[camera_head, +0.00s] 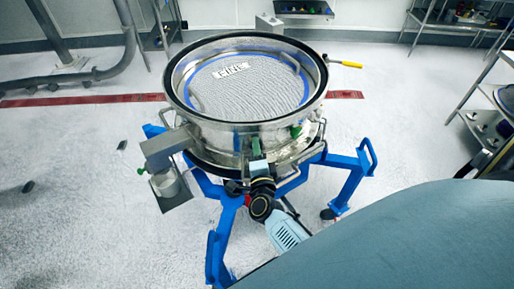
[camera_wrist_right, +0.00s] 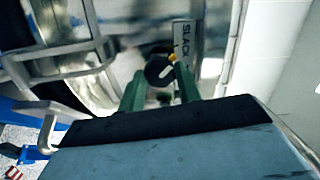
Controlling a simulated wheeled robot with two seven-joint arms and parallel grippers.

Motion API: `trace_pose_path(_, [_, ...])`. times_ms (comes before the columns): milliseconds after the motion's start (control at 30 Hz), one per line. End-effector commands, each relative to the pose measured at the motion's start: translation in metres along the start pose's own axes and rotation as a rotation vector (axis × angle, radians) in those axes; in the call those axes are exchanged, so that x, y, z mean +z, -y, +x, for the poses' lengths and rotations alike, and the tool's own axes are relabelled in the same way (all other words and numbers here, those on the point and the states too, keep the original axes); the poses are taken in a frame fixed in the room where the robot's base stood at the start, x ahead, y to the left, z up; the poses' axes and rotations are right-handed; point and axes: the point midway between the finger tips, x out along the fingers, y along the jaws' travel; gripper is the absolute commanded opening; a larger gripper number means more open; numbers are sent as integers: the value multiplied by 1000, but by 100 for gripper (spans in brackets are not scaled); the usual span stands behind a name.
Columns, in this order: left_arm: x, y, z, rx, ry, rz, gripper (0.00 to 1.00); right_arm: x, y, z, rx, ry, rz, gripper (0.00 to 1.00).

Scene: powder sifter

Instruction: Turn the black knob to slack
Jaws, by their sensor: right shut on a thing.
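The round metal sifter (camera_head: 215,138) stands in the middle of the head view, with a grey mesh marked "FINE" on top. In the right wrist view, the black knob (camera_wrist_right: 158,72) sits between the green fingers of my right gripper (camera_wrist_right: 161,84), which is shut on it. A white mark on the knob slants up and to the right, with a small yellow spot above it. A "SLACK" label (camera_wrist_right: 183,36) is just beyond, up and to the right. In the head view my right gripper (camera_head: 254,149) is at the sifter's front wall, and the knob is hidden. My left gripper is out of view.
A blue stand (camera_head: 222,240) with splayed legs carries the sifter. A metal spout (camera_head: 168,148) juts out at its left, and a yellow-handled lever (camera_head: 345,64) at its right. Metal shelves (camera_head: 480,90) stand at the right. The floor at left is mostly clear.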

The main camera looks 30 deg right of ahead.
Motion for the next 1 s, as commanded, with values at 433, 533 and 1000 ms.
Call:
trace_pose_path(433, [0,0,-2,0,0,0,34,0,-1,0,1,0,-40,11])
trace_pose_path(533, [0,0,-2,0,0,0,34,0,-1,0,1,0,-40,11])
trace_pose_path(1000, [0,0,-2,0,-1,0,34,0,0,0,1,0,-37,55])
